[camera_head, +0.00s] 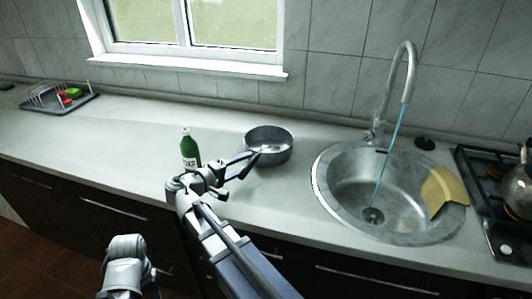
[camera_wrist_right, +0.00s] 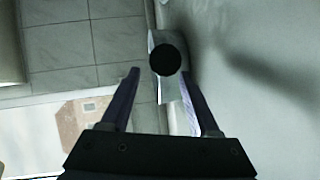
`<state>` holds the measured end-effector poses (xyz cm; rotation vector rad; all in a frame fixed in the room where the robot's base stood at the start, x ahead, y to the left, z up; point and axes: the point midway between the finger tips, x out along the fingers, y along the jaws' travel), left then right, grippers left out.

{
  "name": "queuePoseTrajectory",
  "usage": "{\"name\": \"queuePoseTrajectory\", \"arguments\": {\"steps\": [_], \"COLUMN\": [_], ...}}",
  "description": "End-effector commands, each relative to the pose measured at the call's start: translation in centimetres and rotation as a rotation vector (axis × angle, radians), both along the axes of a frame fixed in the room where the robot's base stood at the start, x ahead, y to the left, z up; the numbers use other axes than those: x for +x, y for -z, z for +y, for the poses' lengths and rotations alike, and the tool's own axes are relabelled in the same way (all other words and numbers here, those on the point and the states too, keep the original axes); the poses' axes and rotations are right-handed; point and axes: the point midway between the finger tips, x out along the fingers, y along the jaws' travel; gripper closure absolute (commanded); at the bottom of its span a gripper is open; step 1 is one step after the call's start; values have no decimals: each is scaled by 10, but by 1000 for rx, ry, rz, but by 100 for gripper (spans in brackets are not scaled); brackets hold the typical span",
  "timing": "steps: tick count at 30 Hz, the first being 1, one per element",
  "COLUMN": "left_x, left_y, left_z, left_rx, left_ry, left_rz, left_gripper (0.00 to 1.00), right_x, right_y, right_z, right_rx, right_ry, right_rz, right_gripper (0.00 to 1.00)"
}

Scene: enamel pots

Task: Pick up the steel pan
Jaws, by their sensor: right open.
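The steel pan (camera_head: 282,153) is a round grey pan that stands upright on the counter, left of the sink, in the head view. My right gripper (camera_head: 256,154) is open, with its fingers overlapping the near left side of the pan in the picture. I cannot tell whether they touch it. In the right wrist view my right gripper (camera_wrist_right: 163,88) has its two fingers spread apart. A dark round shape on a grey piece shows beyond them, and I cannot tell what it is. Part of my left arm shows at the lower left; its jaws are not visible.
A green bottle (camera_head: 189,151) stands close left of the pan, near my right arm. The sink (camera_head: 320,182) with a tall tap (camera_head: 407,72) and a yellowish board (camera_head: 446,190) is at right. A stove (camera_head: 478,180) is farther right. The counter's left stretch is mostly clear.

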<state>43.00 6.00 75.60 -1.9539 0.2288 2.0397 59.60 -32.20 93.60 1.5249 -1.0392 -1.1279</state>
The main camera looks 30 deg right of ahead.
Motion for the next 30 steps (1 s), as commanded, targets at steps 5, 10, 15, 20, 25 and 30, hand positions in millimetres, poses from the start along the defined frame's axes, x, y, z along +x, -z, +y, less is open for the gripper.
{"name": "queuePoseTrajectory", "arguments": {"steps": [5,10,15,20,25,30], "left_x": [0,0,0,0,0,0], "left_y": [2,7,10,9,9,9], "left_z": [0,0,0,0,0,0], "left_rx": [0,0,0,0,0,0], "left_ry": [0,0,0,0,0,0], "left_rz": [0,0,0,0,0,0], "left_gripper": [50,50,50,50,50,50], "right_x": [1,4,9,9,9,9], "right_y": [2,7,10,10,9,9], "right_z": [-8,-33,-49,-52,-52,-51], "right_rx": [0,1,0,0,0,0], "right_ry": [1,3,1,-1,-1,-1], "right_rz": [0,0,-1,0,0,0], "right_gripper": [38,38,38,38,43,62]}}
